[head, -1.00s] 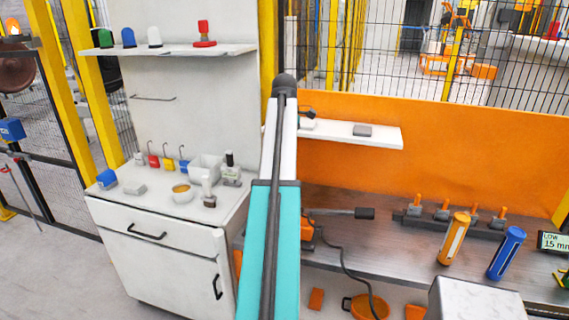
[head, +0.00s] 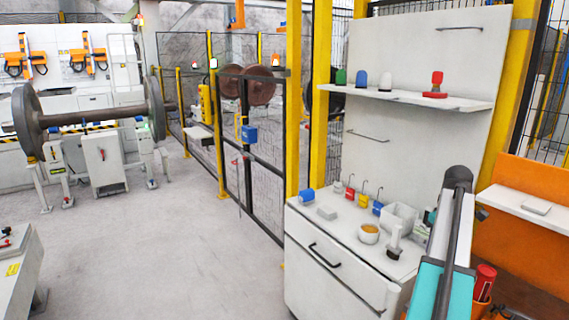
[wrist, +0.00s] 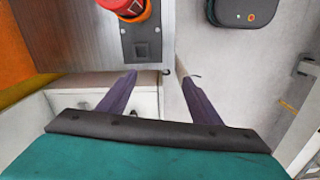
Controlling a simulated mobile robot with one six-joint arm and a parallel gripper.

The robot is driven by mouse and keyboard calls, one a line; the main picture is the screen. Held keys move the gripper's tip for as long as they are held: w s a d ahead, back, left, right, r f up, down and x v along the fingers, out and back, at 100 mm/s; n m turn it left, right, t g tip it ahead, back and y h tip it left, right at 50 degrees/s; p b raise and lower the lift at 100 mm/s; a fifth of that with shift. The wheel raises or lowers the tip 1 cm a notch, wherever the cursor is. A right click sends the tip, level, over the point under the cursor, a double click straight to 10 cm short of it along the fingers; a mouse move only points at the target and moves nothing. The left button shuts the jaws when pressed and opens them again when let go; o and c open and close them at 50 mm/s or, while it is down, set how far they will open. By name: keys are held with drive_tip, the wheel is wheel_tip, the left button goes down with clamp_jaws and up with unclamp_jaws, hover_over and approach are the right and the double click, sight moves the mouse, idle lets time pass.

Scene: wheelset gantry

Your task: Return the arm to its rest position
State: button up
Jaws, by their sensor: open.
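My gripper (wrist: 155,73) shows in the wrist view with its two purple fingers spread apart and nothing between them. In the head view my teal and white arm rises at the lower right, in front of the right side of the white cabinet. The gripper itself cannot be made out there.
The white cabinet (head: 330,263) bears small bottles, a bowl and a white bin (head: 398,218). A shelf (head: 400,97) hangs above it. An orange panel (head: 505,245) is at right. Open floor (head: 190,250) lies left, with a wheelset (head: 95,116) on stands behind. The wrist view shows a red-orange container (wrist: 125,8).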

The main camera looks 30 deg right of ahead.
drive_tip(key=w+a+f, duration=0.9)
drive_tip(key=w+a, duration=0.1)
drive_tip(key=a, duration=0.3)
drive_tip(key=w+a+f, duration=0.9)
drive_tip(key=a+f, duration=0.1)
drive_tip(key=a, duration=0.2)
drive_tip(key=s+a+f, duration=0.1)
drive_tip(key=a+f, duration=0.5)
drive_tip(key=a, duration=0.6)
drive_tip(key=s+a+f+n, duration=0.1)
drive_tip(key=a+f, duration=0.5)
drive_tip(key=a, duration=0.6)
drive_tip(key=a+f, duration=0.7)
drive_tip(key=a, duration=0.5)
drive_tip(key=s+f+g+b, duration=0.5)
drive_tip(key=s+f, duration=1.7)
drive_tip(key=s, duration=0.3)
drive_tip(key=shift+s+a+f+n+g+b, duration=0.15)
drive_tip(key=shift+s+n+g+b, duration=0.15)
drive_tip(key=shift+g+b, duration=0.1)
